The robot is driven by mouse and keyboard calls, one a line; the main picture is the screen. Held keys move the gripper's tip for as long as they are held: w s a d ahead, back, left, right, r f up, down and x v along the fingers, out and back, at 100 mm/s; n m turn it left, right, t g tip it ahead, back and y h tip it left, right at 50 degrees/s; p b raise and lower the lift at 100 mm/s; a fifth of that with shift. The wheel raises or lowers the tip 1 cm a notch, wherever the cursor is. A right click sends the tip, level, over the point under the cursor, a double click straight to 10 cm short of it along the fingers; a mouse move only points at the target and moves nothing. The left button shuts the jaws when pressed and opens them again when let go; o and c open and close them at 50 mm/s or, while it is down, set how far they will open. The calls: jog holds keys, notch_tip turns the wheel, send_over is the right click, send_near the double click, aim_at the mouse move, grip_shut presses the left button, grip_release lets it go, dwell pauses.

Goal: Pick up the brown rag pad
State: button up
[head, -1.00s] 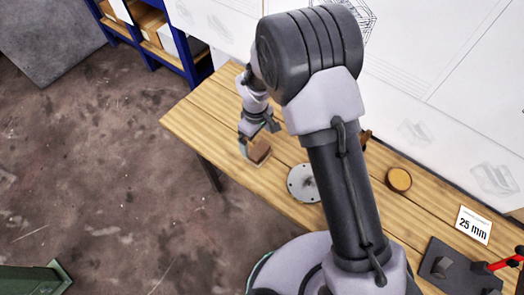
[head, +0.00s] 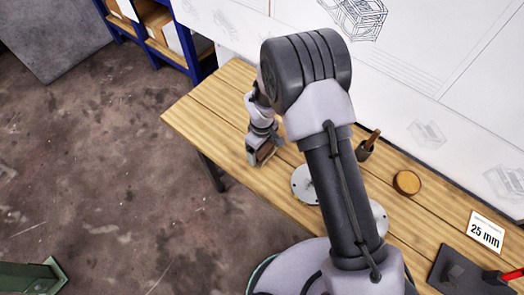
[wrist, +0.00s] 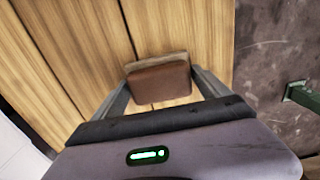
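The brown rag pad (wrist: 160,82) is a small reddish-brown block with a paler layer along its far edge. It lies on the wooden workbench near its left front edge, and in the head view (head: 264,152) my gripper partly covers it. My gripper (head: 258,157) is down at the pad. In the wrist view my gripper (wrist: 161,78) has its two fingers wide apart, one on each side of the pad. The fingertips are very close to the pad's sides; whether they touch it is unclear.
On the workbench (head: 215,100), a grey metal disc (head: 304,184) lies right of the pad. White drawing boards stand behind the bench.

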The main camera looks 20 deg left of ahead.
jog(key=c, duration=0.3)
jog(key=shift+r, duration=0.2)
notch_tip(320, 180, up, 4)
jog(key=shift+f+p, duration=0.15)
jog(key=shift+p, duration=0.95)
jog(key=s+p, duration=0.1)
jog(key=s, duration=0.4)
jog(key=s+a, duration=0.1)
jog(key=s, duration=0.4)
jog(key=s+a+r+p, duration=0.1)
jog(key=s, duration=0.5)
jog(key=shift+p, duration=0.3)
